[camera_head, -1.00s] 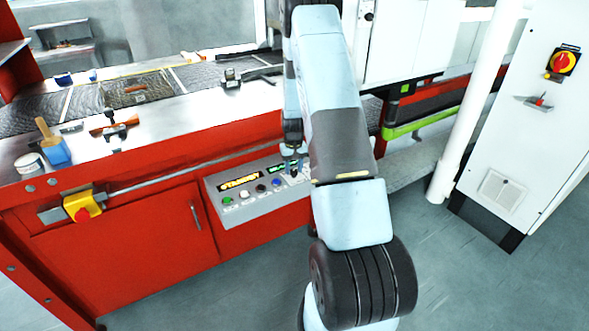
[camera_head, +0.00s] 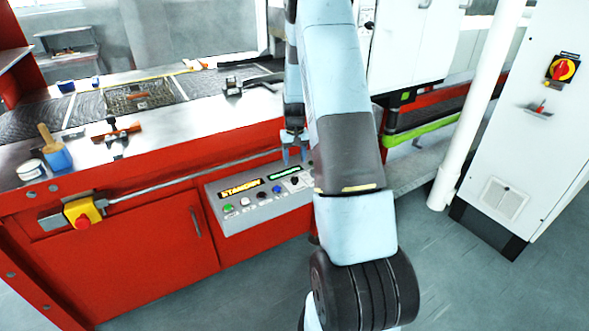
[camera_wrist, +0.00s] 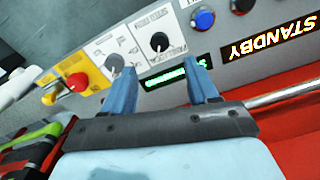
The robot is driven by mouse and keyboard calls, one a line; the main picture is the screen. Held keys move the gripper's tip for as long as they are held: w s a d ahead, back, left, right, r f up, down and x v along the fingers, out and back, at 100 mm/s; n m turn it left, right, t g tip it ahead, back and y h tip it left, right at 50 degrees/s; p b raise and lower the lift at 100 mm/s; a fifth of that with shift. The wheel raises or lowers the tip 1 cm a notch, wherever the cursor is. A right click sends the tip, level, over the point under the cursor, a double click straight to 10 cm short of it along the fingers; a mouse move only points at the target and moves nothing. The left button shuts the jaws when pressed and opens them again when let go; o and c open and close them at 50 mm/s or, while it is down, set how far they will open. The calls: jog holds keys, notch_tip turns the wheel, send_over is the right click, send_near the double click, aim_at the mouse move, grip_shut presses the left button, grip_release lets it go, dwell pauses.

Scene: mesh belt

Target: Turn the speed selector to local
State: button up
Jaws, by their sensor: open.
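My gripper (camera_head: 294,158) is open and empty above the right end of the grey control panel (camera_head: 268,212). In the wrist view, its two blue fingers (camera_wrist: 164,68) point at the panel. A black selector knob (camera_wrist: 159,41) on a white plate lies just beyond and between the fingertips, apart from them. It also shows in the head view (camera_head: 295,181). A second knob (camera_wrist: 114,62), grey, stands on a neighbouring white plate beside the left fingertip; I cannot tell whether they touch. The plate labels are too blurred to read, so which knob selects speed is unclear.
An amber display (camera_wrist: 270,46) reads STANDBY; a green display (camera_wrist: 176,74) is partly behind a finger. A blue button (camera_wrist: 202,19) sits nearby. A rail (camera_head: 150,186) runs along the red machine front.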

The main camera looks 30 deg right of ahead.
jog(key=shift+r, duration=2.45)
jog(key=shift+r, duration=0.1)
jog(key=s+a+r+t, duration=0.1)
jog(key=s+a+r, duration=0.3)
jog(key=r, duration=0.3)
jog(key=s+a+r+n+t, duration=0.1)
jog(key=s+a+r, duration=0.3)
jog(key=r, duration=0.3)
jog(key=s+a+r+t, duration=0.1)
jog(key=s+a+r, duration=0.3)
jog(key=r, duration=0.4)
jog(key=s+a+r+t, duration=0.1)
jog(key=s+a+r, duration=0.1)
jog(key=s, duration=0.5)
jog(key=s+a+r+n, duration=0.1)
jog(key=s+a+r, duration=0.1)
jog(key=s, duration=0.6)
jog(key=s+a+r+t, duration=0.1)
jog(key=s+a+r, duration=0.2)
jog(key=s, duration=0.5)
jog(key=shift+a+n+t, duration=0.3)
jog(key=shift+a, duration=0.5)
jog(key=shift+s+r, duration=0.1)
